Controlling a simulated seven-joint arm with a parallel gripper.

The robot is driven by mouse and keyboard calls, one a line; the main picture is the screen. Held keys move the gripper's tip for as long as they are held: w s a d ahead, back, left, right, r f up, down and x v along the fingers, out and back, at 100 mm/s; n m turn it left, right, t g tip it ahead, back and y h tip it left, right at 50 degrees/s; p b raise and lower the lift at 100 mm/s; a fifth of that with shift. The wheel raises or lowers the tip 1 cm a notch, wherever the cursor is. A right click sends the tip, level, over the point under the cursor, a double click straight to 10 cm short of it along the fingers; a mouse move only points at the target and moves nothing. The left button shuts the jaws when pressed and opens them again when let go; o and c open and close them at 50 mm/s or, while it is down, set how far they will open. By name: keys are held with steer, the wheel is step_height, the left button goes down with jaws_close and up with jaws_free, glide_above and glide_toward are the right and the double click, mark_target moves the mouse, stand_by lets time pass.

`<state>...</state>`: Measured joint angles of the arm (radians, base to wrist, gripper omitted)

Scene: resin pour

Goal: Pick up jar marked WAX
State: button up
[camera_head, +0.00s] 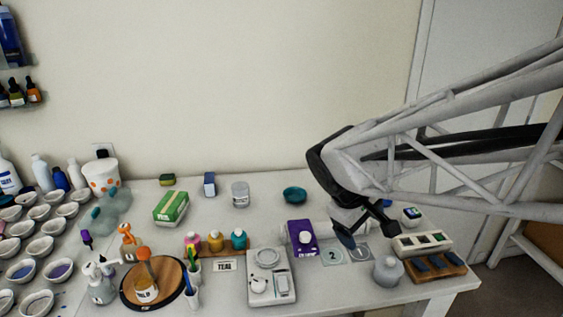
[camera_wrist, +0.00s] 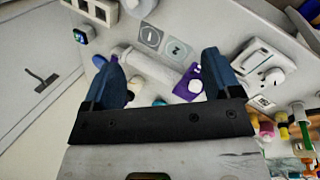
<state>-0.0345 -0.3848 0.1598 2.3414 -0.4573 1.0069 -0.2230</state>
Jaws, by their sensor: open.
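I cannot surely read WAX on any jar. A small jar with amber contents and a pale label (camera_head: 147,293) stands on a round wooden board (camera_head: 172,300) at the front left in the head view, its label too small to read surely. A clear jar (camera_head: 240,195) with a pale label, also unreadable, stands at the back middle. My gripper (camera_head: 355,238) is open and empty over the right part of the table, far from both jars. In the wrist view its two blue fingers (camera_wrist: 162,72) are spread wide, with a purple-and-white packet (camera_wrist: 187,88) below and beyond them.
A white scale (camera_head: 271,285) stands at the front middle, and it also shows in the wrist view (camera_wrist: 258,66). Numbered pads (camera_head: 333,256) lie near my gripper. A grey rounded bottle (camera_head: 388,270) stands to their right. Several small bowls and bottles crowd the left.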

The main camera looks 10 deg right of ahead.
steer(key=w+f+n+t+h, duration=0.1)
steer(key=w+f+n+h, duration=0.2)
steer(key=w, duration=0.8)
steer(key=w+f+n+t+h, duration=0.1)
steer(key=w+f+n, duration=0.4)
steer(key=w, duration=0.6)
steer(key=w+d+f+n+t+h, duration=0.1)
steer(key=w+f+n+h, duration=0.3)
steer(key=w+n, duration=0.4)
steer(key=w, duration=0.3)
steer(key=shift+w+f+h, duration=0.15)
steer(key=shift+w+h, duration=0.15)
steer(key=shift+d, duration=0.1)
steer(key=shift+x, duration=1.3)
steer(key=shift+d, duration=0.1)
steer(key=shift+x, duration=2.5)
steer(key=shift+s+d, duration=0.1)
steer(key=shift+s, duration=0.1)
